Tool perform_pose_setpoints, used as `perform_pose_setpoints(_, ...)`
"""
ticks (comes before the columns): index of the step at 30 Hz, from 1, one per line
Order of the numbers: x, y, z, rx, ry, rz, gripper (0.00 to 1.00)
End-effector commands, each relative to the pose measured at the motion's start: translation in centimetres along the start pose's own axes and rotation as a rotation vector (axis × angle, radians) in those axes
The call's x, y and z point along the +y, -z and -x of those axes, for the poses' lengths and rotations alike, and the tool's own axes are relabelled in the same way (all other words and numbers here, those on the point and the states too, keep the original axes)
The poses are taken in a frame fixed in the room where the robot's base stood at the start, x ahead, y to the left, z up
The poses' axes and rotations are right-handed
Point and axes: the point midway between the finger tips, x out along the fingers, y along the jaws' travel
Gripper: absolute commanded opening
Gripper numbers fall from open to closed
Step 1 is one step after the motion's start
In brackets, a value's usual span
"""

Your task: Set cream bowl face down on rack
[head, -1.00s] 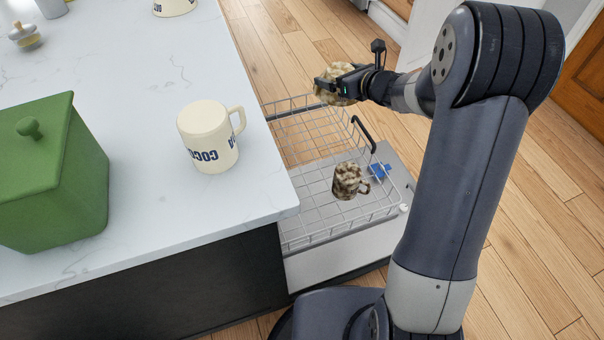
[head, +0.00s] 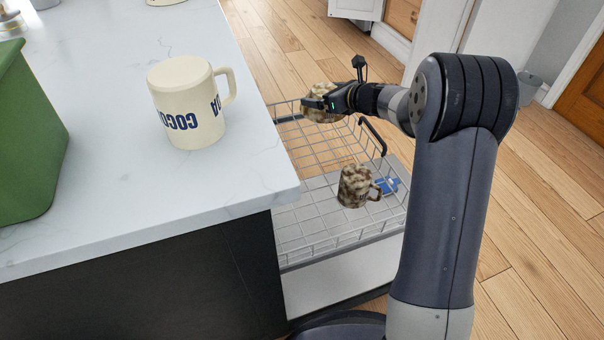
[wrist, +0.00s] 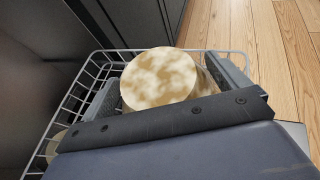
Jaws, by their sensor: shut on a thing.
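The wire rack (head: 310,222) is pulled out beside the counter. The bowl is at the rack's far end, over its far rim in the head view. The rack's wires (wrist: 75,100) also show around it in the wrist view. Whether the bowl touches the rack I cannot tell.
A brown-blotched mug (head: 354,187) stands on the rack's near part, with a blue piece (head: 387,185) beside it. The white counter (head: 110,205) carries a cream mug (head: 185,105) with upside-down lettering and a green canister (head: 28,140). Wood floor (head: 545,200) lies open to the right.

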Motion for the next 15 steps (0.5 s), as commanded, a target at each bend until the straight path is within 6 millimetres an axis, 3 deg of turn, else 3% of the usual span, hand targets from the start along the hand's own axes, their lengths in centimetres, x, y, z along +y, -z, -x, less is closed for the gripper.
perform_pose_setpoints(6,0.0,3.3,-1.5,0.001,-0.003,-0.002,0.63)
perform_pose_setpoints(15,0.0,6.7,-2.9,0.001,-0.003,-0.001,0.63)
